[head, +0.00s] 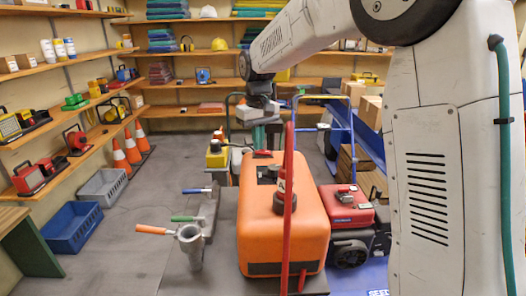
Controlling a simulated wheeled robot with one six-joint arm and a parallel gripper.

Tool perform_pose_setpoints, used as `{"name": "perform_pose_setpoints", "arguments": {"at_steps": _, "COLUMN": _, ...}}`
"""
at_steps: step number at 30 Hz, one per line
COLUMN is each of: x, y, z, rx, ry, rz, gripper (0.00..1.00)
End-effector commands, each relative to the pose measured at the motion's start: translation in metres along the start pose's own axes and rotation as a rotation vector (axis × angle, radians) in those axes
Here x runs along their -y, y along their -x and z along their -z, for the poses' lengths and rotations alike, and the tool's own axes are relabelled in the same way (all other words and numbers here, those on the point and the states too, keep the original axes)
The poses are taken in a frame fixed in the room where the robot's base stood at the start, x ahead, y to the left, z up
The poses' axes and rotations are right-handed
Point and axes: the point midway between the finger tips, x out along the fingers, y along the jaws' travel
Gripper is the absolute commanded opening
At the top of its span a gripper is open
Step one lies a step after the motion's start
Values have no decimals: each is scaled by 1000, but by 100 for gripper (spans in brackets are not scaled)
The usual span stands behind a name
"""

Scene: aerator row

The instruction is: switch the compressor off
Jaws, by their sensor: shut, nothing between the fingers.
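A large orange machine (283,225) with a rounded housing, dark top fittings and a tall red bar in front stands in the middle of the head view. A smaller red wheeled machine (343,212) stands to its right. I cannot tell for sure which of them is the compressor, and no switch can be made out clearly. My gripper (259,141) points down beyond the far end of the orange machine's top. It is shut and empty. Its fingertips are small and partly lost against the clutter behind, so contact cannot be told.
Three pipes with orange, green and blue lever handles (188,232) stand left of the orange machine. A yellow unit (217,153) is behind it. Blue (72,226) and grey (104,187) crates and orange cones (133,146) line the left. Floor between is clear.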

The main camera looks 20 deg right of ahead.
Motion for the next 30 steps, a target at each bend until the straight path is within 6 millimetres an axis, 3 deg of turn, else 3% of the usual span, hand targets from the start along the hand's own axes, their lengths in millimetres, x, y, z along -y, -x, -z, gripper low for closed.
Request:
{"name": "perform_pose_setpoints", "arguments": {"at_steps": 18, "x": 0, "y": -8, "z": 0, "rx": 1, "ry": 0, "rz": 0, "gripper": 0}}
{"name": "perform_pose_setpoints", "arguments": {"at_steps": 30, "x": 0, "y": 22, "z": 0, "rx": -1, "ry": 0, "rz": 0, "gripper": 0}}
